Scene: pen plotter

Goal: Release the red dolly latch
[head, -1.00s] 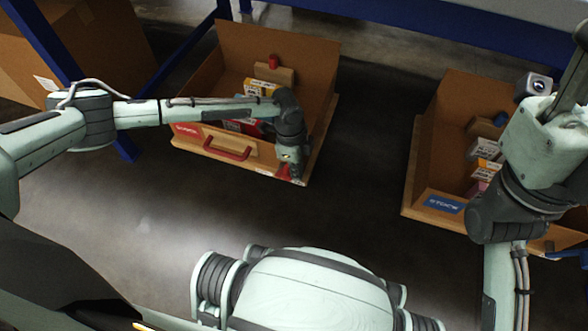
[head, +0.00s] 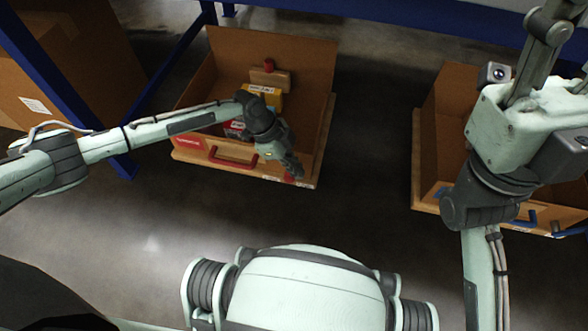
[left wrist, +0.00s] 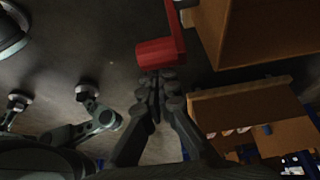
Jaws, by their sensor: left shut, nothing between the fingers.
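The red latch (head: 289,178) sits low at the front right corner of the left wooden dolly (head: 240,168), partly hidden behind my left gripper. In the left wrist view the red latch (left wrist: 160,50) shows as a thick red piece with a narrower red arm rising from its right end. My left gripper (head: 297,172) is shut and empty, tilted down at that corner. In the left wrist view its fingertips (left wrist: 158,78) are right beside the latch's lower edge; I cannot tell whether they touch. My right gripper (head: 548,35) is partly visible at the top right, its opening unclear.
A second box (head: 425,150) stands at right, partly behind my right arm. Blue rack posts (head: 60,75) stand at left. The floor between the boxes is clear.

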